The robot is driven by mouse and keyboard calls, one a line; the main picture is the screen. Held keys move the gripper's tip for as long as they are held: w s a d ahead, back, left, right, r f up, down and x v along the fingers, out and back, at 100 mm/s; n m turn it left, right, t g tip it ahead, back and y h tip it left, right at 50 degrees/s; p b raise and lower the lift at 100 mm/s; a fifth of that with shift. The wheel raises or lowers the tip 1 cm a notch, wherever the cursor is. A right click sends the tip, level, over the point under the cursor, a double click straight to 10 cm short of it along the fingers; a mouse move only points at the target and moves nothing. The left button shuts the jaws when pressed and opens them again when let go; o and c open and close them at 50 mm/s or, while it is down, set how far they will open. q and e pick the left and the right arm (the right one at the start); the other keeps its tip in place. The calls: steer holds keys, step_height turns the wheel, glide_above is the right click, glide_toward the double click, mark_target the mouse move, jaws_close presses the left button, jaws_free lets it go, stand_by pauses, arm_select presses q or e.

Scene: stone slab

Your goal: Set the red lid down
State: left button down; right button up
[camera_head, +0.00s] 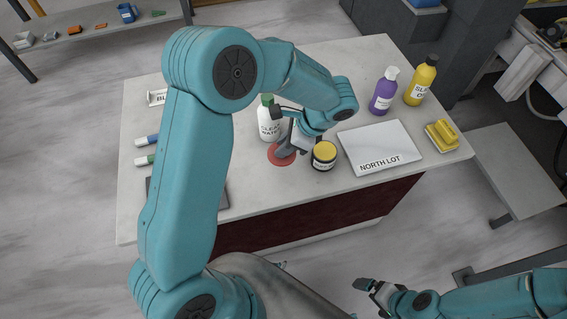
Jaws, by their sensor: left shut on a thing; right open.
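The red lid (279,161) is a flat round disc at the middle of the pale stone slab (250,190), close to its front edge. My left gripper (285,149) is over the lid, pointing down, and shut on it. The fingers hide part of the lid. I cannot tell whether the lid touches the slab. My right gripper (366,288) is open and empty, low in the view, in front of the slab and off it.
A yellow-topped jar (323,156) stands just right of the lid, and a green-capped white bottle (268,120) just behind it. Markers (146,140) lie left.

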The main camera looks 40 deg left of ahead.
arm_select(q)
step_height(320, 180, down, 9)
steer(key=shift+s+a+r, duration=0.1)
steer(key=shift+f, duration=0.3)
steer(key=shift+f+b, duration=0.2)
steer(key=shift+b, duration=0.1)
steer(key=c, duration=1)
jaws_free()
steer(key=shift+r, duration=0.1)
